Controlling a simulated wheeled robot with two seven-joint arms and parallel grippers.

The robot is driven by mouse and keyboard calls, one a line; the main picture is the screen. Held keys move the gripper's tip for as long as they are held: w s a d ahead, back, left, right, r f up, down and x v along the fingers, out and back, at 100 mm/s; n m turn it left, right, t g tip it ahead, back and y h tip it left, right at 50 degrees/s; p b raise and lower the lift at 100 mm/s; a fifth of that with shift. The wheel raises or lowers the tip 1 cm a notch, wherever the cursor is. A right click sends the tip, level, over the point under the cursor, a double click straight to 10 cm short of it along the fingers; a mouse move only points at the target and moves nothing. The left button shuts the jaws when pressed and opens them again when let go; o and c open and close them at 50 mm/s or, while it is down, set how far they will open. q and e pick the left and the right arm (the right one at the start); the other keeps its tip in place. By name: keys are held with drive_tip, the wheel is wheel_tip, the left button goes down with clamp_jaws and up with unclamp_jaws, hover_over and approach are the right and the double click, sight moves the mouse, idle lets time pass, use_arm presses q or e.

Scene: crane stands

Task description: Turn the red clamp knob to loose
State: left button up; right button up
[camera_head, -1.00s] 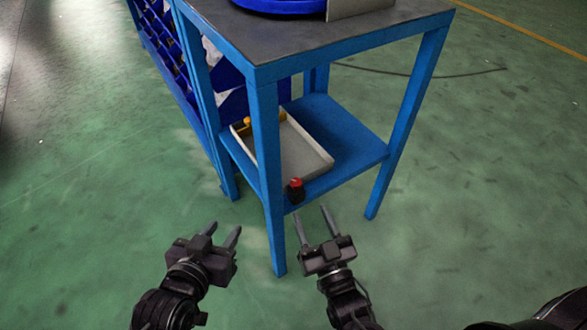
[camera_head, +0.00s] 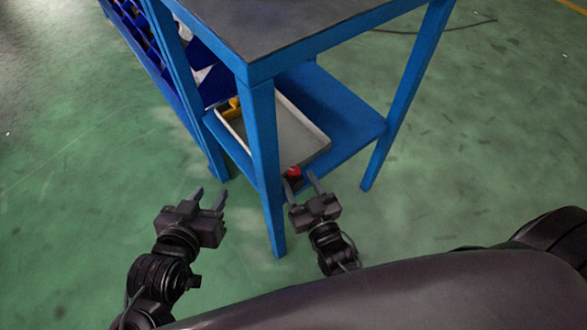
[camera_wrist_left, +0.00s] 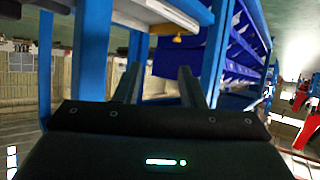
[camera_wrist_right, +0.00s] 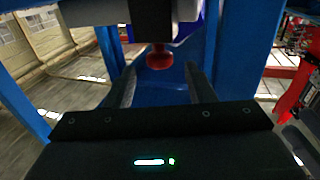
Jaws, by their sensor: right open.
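The red clamp knob (camera_head: 292,172) sits at the near edge of the lower shelf, by the blue table's front leg. In the right wrist view the red knob (camera_wrist_right: 159,60) shows on a dark body, in line with the gap between my fingers. My right gripper (camera_head: 300,180) is open, its fingertips close to the knob; I cannot tell if they touch it. My left gripper (camera_head: 208,196) is open and empty, left of the front leg; its spread fingers also show in the left wrist view (camera_wrist_left: 158,82).
The blue table's front leg (camera_head: 268,175) stands between my grippers. A pale tray (camera_head: 318,133) with a yellow item (camera_head: 234,103) lies on the blue lower shelf (camera_head: 352,123). Blue bins (camera_head: 150,35) stand at the back left. The green floor is clear at left and right.

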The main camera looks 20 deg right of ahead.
sight(296, 176)
drive_tip(key=w, duration=0.3)
drive_tip(key=shift+w+a+b, duration=0.15)
drive_tip(key=shift+w+b, duration=0.15)
use_arm(q)
wheel_tip(296, 176, up, 7)
drive_tip(key=w+t+h, duration=0.1)
drive_tip(key=w+t, duration=0.2)
drive_tip(key=shift+d+t, duration=0.2)
drive_tip(key=shift+t, duration=0.1)
use_arm(e)
drive_tip(key=shift+w, duration=0.35)
drive_tip(key=shift+c, duration=0.4)
